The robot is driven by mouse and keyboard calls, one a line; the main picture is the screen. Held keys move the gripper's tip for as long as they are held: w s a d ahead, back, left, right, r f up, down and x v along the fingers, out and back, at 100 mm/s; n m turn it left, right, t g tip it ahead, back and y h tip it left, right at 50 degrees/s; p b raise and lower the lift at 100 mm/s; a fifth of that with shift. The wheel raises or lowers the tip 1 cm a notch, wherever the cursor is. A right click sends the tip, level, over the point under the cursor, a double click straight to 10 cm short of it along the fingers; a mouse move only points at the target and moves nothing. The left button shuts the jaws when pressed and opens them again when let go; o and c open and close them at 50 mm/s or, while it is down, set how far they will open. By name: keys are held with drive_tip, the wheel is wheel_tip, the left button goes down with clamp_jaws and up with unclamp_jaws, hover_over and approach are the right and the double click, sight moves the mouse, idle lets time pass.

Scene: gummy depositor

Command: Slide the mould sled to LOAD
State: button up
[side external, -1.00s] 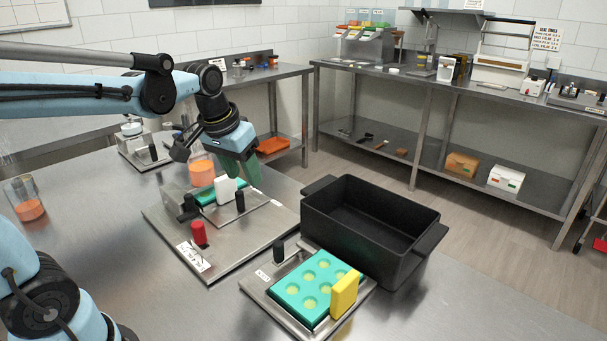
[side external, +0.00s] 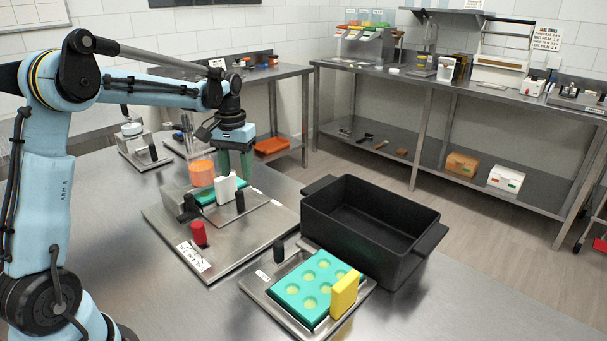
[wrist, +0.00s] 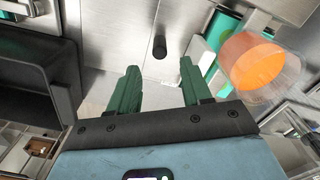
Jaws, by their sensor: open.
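The depositor's metal base (side external: 165,218) stands on the table with the mould sled, a flat metal plate (side external: 247,214), on it. An upright black knob (side external: 240,202) stands on the plate and also shows in the wrist view (wrist: 159,47). A teal mould (side external: 206,196) sits partly hidden under the orange-filled hopper (side external: 201,173), beside a white block (side external: 226,189). My gripper (side external: 235,172) has green fingers pointing down, open and empty, above and behind the knob. In the wrist view the knob lies beyond the gap between the fingertips (wrist: 159,66), apart from both.
A red knob (side external: 198,233) stands at the base's front by a white label. A black bin (side external: 335,245) is to the right. A second teal mould (side external: 300,288) with a yellow block (side external: 344,294) sits in front of the bin. Bare table lies at front left.

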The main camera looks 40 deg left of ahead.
sight(239, 192)
wheel_tip(239, 192, down, 9)
drive_tip(key=shift+f, duration=0.1)
idle(0.3)
clamp_jaws()
